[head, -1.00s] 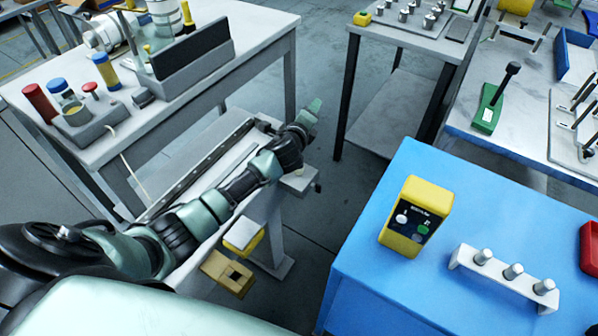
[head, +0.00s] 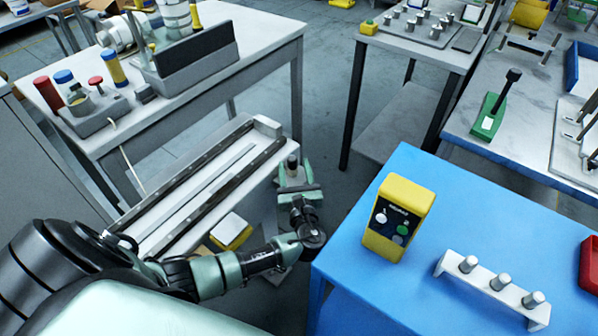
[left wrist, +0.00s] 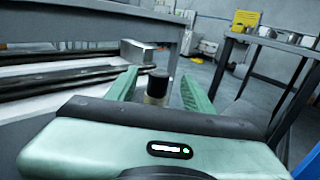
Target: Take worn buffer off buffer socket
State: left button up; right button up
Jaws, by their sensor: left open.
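The worn buffer appears to be the small upright post with a dark top (head: 292,162) by the right end of the rail bench. In the left wrist view the post (left wrist: 157,86) shows a black cap over a pale body and stands upright between the green fingers. My left gripper (head: 294,176) is open around it, with a visible gap on each side; it also shows in the left wrist view (left wrist: 158,92). The buffer socket under the post is hidden by the gripper. My right gripper is not in view.
The rail bench (head: 185,190) lies left of the gripper. A blue table (head: 455,215) to the right carries a yellow control box (head: 398,215) and a white rack with three pegs (head: 497,285). A yellow block (head: 231,230) sits low below the bench. Open floor lies beyond the gripper.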

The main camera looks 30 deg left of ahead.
aim_at(293, 163)
pick_arm(q)
jog(key=x, duration=0.5)
jog(key=shift+w+a, duration=0.1)
jog(key=shift+a, duration=0.1)
jog(key=shift+w+a, duration=0.45)
jog(key=shift+w, duration=0.15)
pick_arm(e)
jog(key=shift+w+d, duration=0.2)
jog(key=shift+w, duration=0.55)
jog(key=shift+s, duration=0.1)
pick_arm(q)
jog(key=shift+c, duration=0.6)
grip_shut()
jog(key=shift+r, duration=0.15)
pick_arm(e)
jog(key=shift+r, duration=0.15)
